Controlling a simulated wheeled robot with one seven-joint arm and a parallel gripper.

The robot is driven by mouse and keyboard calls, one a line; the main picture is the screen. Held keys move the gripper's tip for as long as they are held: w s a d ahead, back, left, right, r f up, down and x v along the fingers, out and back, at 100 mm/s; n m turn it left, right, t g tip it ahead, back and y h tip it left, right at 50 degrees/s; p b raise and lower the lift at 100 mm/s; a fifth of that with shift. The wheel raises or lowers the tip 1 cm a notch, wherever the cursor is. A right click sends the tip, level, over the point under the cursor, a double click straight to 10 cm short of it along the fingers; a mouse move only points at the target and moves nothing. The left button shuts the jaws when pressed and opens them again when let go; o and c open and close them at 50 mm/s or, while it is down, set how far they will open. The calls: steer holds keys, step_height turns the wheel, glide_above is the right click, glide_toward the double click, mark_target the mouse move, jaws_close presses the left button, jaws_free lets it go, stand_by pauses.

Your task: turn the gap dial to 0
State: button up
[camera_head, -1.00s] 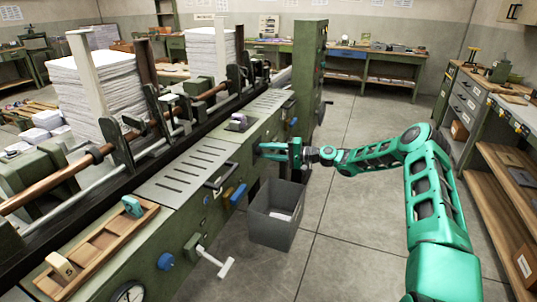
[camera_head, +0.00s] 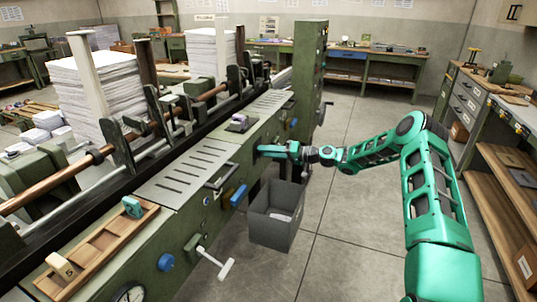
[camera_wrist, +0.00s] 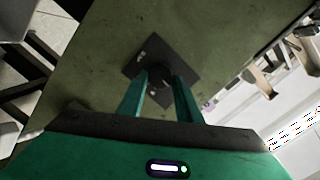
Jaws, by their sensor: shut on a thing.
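The gap dial (camera_wrist: 158,74) is a dark round knob on a dark square plate (camera_wrist: 143,58) fixed to the green machine face. It shows in the wrist view, and its markings are too small and dark for me to read a number. My gripper (camera_wrist: 158,88) has its two green fingers on either side of the knob, shut on it. In the head view my gripper (camera_head: 264,150) reaches the machine's side face from the right, above the grey bin. There the dial is hidden behind the fingers.
The green machine (camera_head: 228,205) runs diagonally across the left. A grey bin (camera_head: 276,216) stands on the floor below my gripper. A shelved bench (camera_head: 505,160) stands at the right; open floor lies between.

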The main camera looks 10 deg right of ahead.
steer(key=shift+s+a+f, duration=0.1)
steer(key=shift+a+f, duration=0.15)
steer(key=shift+f, duration=0.05)
steer(key=o, duration=1)
steer(key=shift+o, duration=0.2)
steer(key=shift+d+r, duration=0.1)
steer(key=shift+d, duration=0.05)
steer(key=v, duration=1)
steer(key=shift+d, duration=0.25)
steer(key=shift+s, duration=0.1)
